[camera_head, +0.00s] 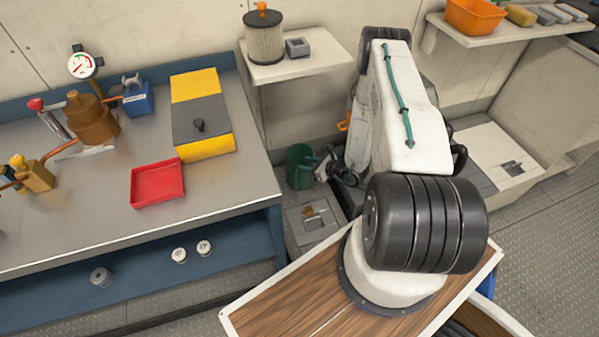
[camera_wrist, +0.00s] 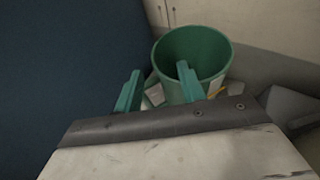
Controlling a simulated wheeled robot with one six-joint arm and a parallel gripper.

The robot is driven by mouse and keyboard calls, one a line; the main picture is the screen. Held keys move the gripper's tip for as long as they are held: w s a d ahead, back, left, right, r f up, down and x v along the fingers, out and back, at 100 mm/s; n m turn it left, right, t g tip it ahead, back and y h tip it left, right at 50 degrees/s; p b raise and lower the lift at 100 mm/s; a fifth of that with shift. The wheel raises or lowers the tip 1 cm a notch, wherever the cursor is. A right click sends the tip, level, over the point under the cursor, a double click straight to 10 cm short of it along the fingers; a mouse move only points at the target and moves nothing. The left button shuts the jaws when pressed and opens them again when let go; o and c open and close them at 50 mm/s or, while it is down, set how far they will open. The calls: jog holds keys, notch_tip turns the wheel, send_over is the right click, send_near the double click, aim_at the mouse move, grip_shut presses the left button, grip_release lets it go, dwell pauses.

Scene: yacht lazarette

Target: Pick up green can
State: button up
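The green can (camera_head: 299,167) stands upright, open at the top, in the low recess between the workbench and my arm. In the wrist view the can (camera_wrist: 187,50) is ahead and right of centre, and its inside looks empty. My gripper (camera_wrist: 159,69) is open, with two green fingers apart and nothing between them. The left finger is left of the can; the right finger overlaps the can's near side in the picture. I cannot tell whether it touches. In the head view my gripper (camera_head: 326,166) is just right of the can, partly hidden by my arm.
The workbench (camera_head: 230,190) is close on the left, with a red tray (camera_head: 158,183) and a yellow-grey box (camera_head: 202,115). A wall shelf (camera_head: 295,68) with a filter (camera_head: 264,40) hangs above the can. A dark blue panel (camera_wrist: 70,60) fills the wrist view's left.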

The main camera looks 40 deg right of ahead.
jog(key=x, duration=0.4)
jog(key=shift+w+a+f, duration=0.15)
jog(key=shift+f, duration=0.15)
grip_shut()
jog(key=shift+f, duration=0.15)
dwell(1.0)
